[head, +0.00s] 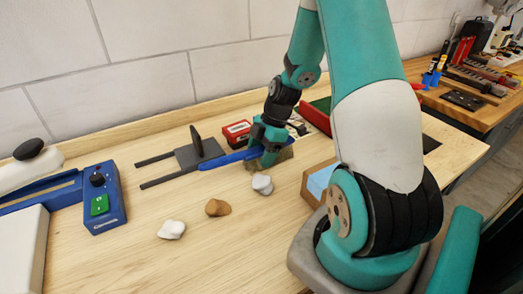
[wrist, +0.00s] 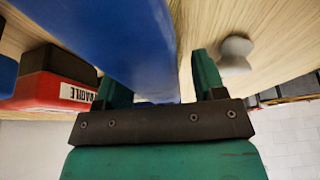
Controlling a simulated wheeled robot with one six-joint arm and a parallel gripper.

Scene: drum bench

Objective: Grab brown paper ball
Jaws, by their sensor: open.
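The brown paper ball (head: 217,207) lies on the wooden bench in the head view, between a white crumpled ball (head: 171,229) and a grey one (head: 262,184). My gripper (head: 268,157) is behind and to the right of the brown ball, beyond the grey ball. Its fingers are apart in the wrist view (wrist: 160,82). A long blue object (head: 228,159) reaches to the gripper; in the wrist view the blue object (wrist: 110,35) fills the space ahead of the fingers. I cannot tell whether they touch it. The brown ball does not show in the wrist view.
A red and black box (head: 237,132) stands behind the blue object. A dark fixture with two rods (head: 195,152) lies left of it. A blue control box (head: 104,197) stands at the left. The bench front around the brown ball is clear.

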